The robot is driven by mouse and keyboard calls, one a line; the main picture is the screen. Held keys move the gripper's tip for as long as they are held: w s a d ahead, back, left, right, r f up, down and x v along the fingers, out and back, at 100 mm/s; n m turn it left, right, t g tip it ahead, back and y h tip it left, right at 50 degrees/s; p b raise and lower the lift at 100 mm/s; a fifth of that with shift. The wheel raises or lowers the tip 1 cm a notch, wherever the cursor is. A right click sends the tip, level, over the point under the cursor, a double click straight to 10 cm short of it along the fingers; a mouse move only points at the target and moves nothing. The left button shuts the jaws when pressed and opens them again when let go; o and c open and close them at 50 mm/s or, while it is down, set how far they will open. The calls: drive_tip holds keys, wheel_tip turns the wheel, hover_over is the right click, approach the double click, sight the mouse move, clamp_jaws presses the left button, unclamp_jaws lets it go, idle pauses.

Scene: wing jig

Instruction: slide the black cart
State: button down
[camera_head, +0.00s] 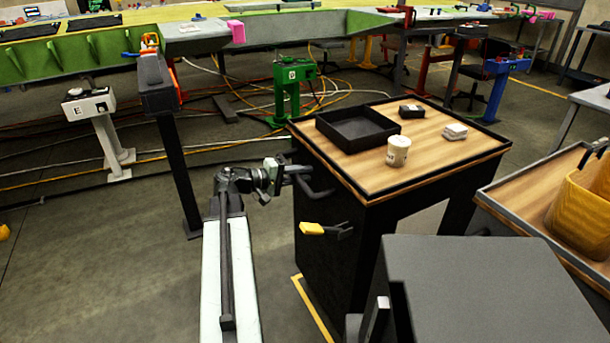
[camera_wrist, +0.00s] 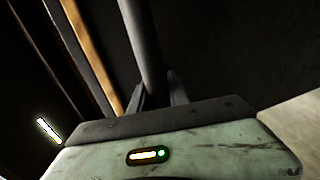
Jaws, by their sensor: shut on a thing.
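The black cart (camera_head: 335,240) stands right of my arm in the head view, with a wooden top and a dark rim. Its dark bar handle (camera_head: 318,190) is on the near left side. My gripper (camera_head: 298,172) is at the upper end of this handle, shut on it. In the wrist view the handle (camera_wrist: 140,40) runs down between the two dark fingers of my gripper (camera_wrist: 157,92). The exact finger contact is dark and partly hidden by the gripper body.
On the cart top are a black tray (camera_head: 357,130), a white cup (camera_head: 398,152), a black box (camera_head: 411,112) and a white stack (camera_head: 455,132). A yellow-handled lever (camera_head: 312,228) juts from the cart's side. A yellow basket (camera_head: 582,205) stands at right. Posts and floor cables lie beyond.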

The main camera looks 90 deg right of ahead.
drive_tip(key=shift+w, duration=0.15)
drive_tip(key=c, duration=1.3)
unclamp_jaws()
drive_tip(key=shift+o, duration=0.2)
drive_tip(key=p+v, duration=0.1)
drive_tip(key=v, duration=0.6)
drive_tip(key=shift+w+a, duration=0.15)
drive_tip(key=shift+w, duration=0.05)
